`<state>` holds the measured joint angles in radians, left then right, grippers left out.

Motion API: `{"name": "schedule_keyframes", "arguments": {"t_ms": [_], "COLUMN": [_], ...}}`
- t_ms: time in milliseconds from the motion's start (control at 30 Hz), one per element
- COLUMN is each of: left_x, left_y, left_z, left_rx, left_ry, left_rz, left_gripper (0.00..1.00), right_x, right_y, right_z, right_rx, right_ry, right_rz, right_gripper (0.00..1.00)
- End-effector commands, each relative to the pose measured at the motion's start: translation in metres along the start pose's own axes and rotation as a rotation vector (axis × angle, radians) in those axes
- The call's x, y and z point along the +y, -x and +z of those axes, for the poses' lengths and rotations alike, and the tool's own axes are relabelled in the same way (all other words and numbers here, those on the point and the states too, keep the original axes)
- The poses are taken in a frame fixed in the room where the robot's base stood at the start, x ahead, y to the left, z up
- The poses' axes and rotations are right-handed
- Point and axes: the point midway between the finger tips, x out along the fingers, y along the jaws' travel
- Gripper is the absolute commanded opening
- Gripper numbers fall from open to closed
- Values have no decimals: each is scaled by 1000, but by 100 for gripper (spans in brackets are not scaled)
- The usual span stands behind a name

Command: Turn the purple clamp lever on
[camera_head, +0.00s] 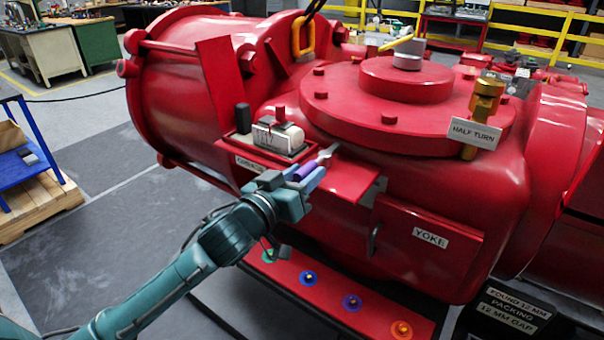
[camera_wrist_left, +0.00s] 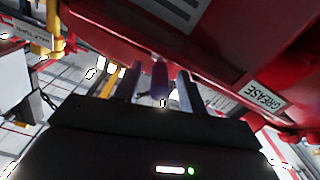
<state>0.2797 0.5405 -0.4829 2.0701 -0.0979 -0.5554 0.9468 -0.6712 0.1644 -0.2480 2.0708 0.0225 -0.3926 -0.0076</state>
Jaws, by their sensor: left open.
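The purple clamp lever (camera_head: 305,171) sticks out from the red machine's shelf edge, with a grey metal end towards the body. My left gripper (camera_head: 308,180) is at the lever, its fingers on either side of the purple handle. In the left wrist view the purple handle (camera_wrist_left: 159,82) stands between the two open fingers of the left gripper (camera_wrist_left: 158,92), with a gap visible on both sides. The lever's pivot is hidden in the left wrist view. My right gripper is in neither view.
The red shelf (camera_head: 345,178) and a grey block in a tray (camera_head: 279,136) are close by. A YOKE door (camera_head: 425,242) is to the right. Below is a red strip with several coloured knobs (camera_head: 351,302). A GREASE label (camera_wrist_left: 265,95) shows near the gripper.

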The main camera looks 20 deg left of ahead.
Motion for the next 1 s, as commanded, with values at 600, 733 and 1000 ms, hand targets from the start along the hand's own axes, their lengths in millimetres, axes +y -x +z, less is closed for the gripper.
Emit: {"name": "schedule_keyframes", "arguments": {"t_ms": [600, 733, 1000], "left_x": [0, 0, 0], "left_y": [0, 0, 0], "left_z": [0, 0, 0], "left_rx": [0, 0, 0], "left_ry": [0, 0, 0], "left_rz": [0, 0, 0], "left_gripper": [4, 0, 0], "right_x": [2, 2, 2], "right_y": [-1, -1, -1], "right_z": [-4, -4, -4], "right_rx": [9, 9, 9], "right_ry": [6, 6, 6], "right_rz": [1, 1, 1], "right_gripper": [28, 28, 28]}}
